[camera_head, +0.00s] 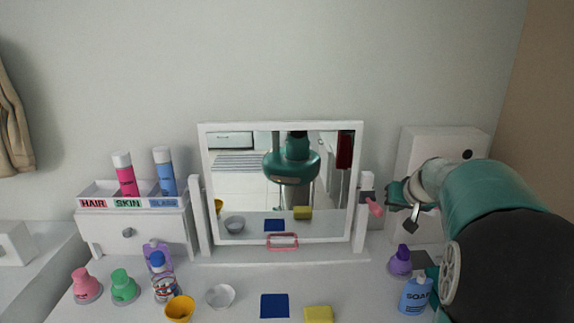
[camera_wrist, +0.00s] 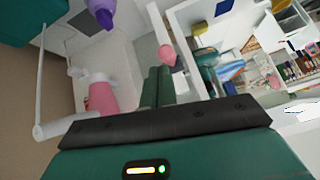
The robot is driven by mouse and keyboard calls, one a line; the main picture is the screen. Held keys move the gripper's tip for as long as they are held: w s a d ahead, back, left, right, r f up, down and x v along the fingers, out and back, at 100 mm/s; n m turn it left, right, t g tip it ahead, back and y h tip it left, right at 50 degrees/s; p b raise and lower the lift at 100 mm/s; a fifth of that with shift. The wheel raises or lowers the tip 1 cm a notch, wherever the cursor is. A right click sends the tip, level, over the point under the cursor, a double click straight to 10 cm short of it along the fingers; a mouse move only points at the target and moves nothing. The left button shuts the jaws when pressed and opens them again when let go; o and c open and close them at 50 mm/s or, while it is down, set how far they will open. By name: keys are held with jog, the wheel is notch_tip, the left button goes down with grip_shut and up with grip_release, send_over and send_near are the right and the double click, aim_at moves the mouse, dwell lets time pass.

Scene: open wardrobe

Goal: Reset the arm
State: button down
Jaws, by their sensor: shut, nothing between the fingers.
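My arm reaches in from the right in the head view, in front of the white box at the right end of the white dresser top. My gripper (camera_head: 404,202) is in the air just right of the pink handle (camera_head: 375,206) on the mirror's right post. In the wrist view the two green fingers of my gripper (camera_wrist: 157,84) lie side by side, shut, with nothing between them. The pink handle also shows just beyond the fingers in the wrist view (camera_wrist: 166,55); it looks apart from them.
The tilting mirror (camera_head: 201,160) stands mid-dresser. A purple bottle (camera_head: 400,261) and blue soap bottle (camera_head: 415,297) stand below my arm. Bottles and a yellow cup (camera_head: 180,309) are at left. A blue cloth (camera_head: 274,306) and yellow sponge (camera_head: 318,314) lie in front. Space above the mirror is clear.

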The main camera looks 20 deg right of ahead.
jog(key=s+a+r+n+g+y, duration=0.1)
jog(key=s+a, duration=0.2)
jog(key=a, duration=0.7)
jog(key=s+a+r+n+y, duration=0.1)
jog(key=s+a+r+n, duration=0.15)
jog(key=a, duration=0.75)
jog(key=s+a+f+n, duration=0.1)
jog(key=s+a+f, duration=0.1)
jog(key=s+a, duration=0.4)
jog(key=s+a+f+g, duration=0.1)
jog(key=s+a+f, duration=0.2)
jog(key=s+a, duration=0.4)
jog(key=s, duration=0.4)
jog(key=shift+a+n, duration=0.3)
jog(key=shift+n, duration=0.05)
jog(key=shift+s+f, duration=0.1)
